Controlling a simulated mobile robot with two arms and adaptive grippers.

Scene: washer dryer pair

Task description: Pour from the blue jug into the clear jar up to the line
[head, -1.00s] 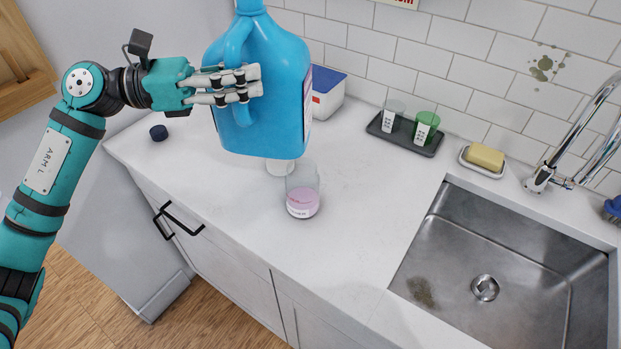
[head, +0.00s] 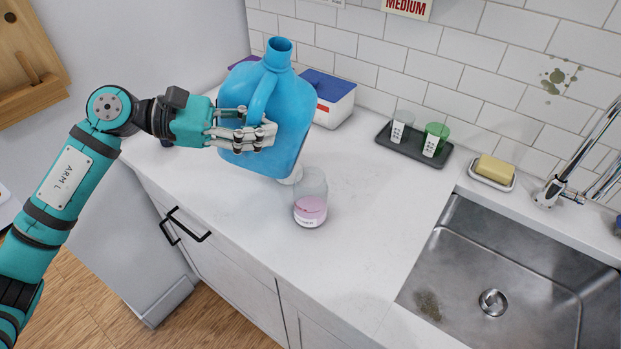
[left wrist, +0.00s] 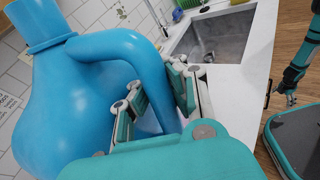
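The blue jug (head: 290,115) is held above the counter at the left, its open neck up and leaning slightly right. My left gripper (head: 262,134) is shut around its handle, and the left wrist view shows the jug (left wrist: 60,115) close up. The clear jar (head: 311,190) stands upright on the counter, just right of and below the jug in the picture. Pink liquid fills its lower part, with a reddish mark near the surface. No stream shows. My right gripper (left wrist: 288,95) is small at the right of the left wrist view, its fingers unclear.
A dark tray (head: 436,161) holds a clear cup (head: 403,119) and a green cup (head: 436,136). A white box with a blue lid (head: 330,86) stands behind the jug. A sponge (head: 495,169) and steel sink (head: 470,250) are right. The front counter is clear.

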